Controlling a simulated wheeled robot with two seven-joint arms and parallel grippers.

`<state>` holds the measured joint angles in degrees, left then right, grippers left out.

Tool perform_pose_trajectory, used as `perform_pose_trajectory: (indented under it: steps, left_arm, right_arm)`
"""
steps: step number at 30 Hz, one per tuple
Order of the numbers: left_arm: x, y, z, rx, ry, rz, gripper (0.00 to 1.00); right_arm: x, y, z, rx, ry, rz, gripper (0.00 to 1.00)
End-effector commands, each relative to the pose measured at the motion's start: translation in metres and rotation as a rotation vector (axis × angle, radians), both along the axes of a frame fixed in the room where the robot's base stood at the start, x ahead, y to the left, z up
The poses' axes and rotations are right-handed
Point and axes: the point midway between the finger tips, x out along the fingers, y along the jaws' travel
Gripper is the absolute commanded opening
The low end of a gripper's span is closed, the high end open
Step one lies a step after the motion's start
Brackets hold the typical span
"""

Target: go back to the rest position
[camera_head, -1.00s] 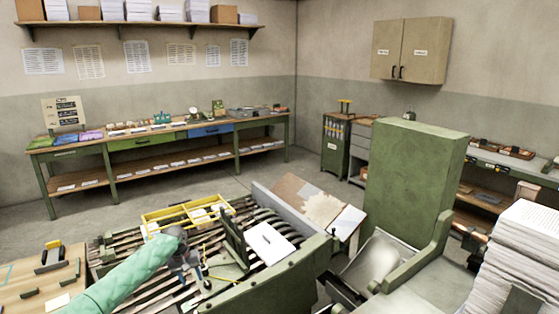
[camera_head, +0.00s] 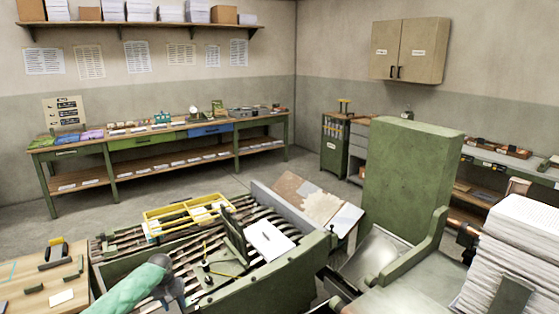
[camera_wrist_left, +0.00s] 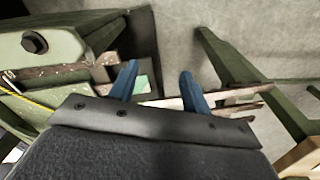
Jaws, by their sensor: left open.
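My left arm, in a green sleeve (camera_head: 118,294), comes in at the bottom left of the head view. Its dark wrist (camera_head: 165,282) is low over the left front part of the green gathering machine (camera_head: 275,285). In the left wrist view the blue fingers of my left gripper (camera_wrist_left: 158,84) stand apart, with nothing held between them. Slats and a green edge lie beyond the fingertips, with grey floor behind. In the head view the left fingertips are hidden or cut off by the frame. My right gripper is not in view.
A yellow tray (camera_head: 187,214) and a white sheet stack (camera_head: 269,240) are on the machine. A wooden table (camera_head: 40,283) stands at the left. A tall paper stack (camera_head: 520,255) is at the right. Open floor (camera_head: 225,180) lies behind the machine.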

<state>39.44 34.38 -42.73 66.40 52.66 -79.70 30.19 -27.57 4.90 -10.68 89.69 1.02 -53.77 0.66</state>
Motion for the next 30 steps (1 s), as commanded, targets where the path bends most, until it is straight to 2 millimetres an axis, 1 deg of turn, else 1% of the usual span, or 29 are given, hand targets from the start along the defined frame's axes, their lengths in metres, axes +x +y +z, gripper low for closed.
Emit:
perform_pose_trajectory:
  steps: [1, 5, 6, 11, 15, 20, 24, 29, 30]
  left_arm:
    - [-0.013, 0.001, -0.017, 0.008, 0.003, -0.011, 0.48]
    - [-0.046, 0.007, -0.059, 0.034, -0.004, -0.048, 0.48]
    - [-0.056, 0.01, -0.072, 0.043, -0.008, -0.06, 0.48]
    - [-0.102, 0.019, -0.119, 0.081, -0.019, -0.111, 0.48]
    - [-0.144, 0.029, -0.156, 0.118, -0.027, -0.158, 0.48]
    - [-0.195, 0.043, -0.193, 0.16, -0.034, -0.212, 0.48]
    - [-0.242, 0.055, -0.221, 0.202, -0.039, -0.262, 0.48]
    - [-0.296, 0.072, -0.248, 0.25, -0.041, -0.324, 0.48]
    - [-0.31, 0.076, -0.254, 0.263, -0.041, -0.338, 0.48]
  right_arm:
    - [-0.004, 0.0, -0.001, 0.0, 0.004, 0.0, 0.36]
    - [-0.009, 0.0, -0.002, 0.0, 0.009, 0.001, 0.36]
    - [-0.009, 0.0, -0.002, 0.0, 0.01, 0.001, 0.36]
    - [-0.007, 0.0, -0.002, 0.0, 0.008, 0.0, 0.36]
    - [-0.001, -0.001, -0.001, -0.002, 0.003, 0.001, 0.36]
    - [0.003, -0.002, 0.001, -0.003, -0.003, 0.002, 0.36]
    - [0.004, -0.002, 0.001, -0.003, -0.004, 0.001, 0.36]
    - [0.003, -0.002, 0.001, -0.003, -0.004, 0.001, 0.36]
    - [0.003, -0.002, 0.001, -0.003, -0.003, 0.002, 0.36]
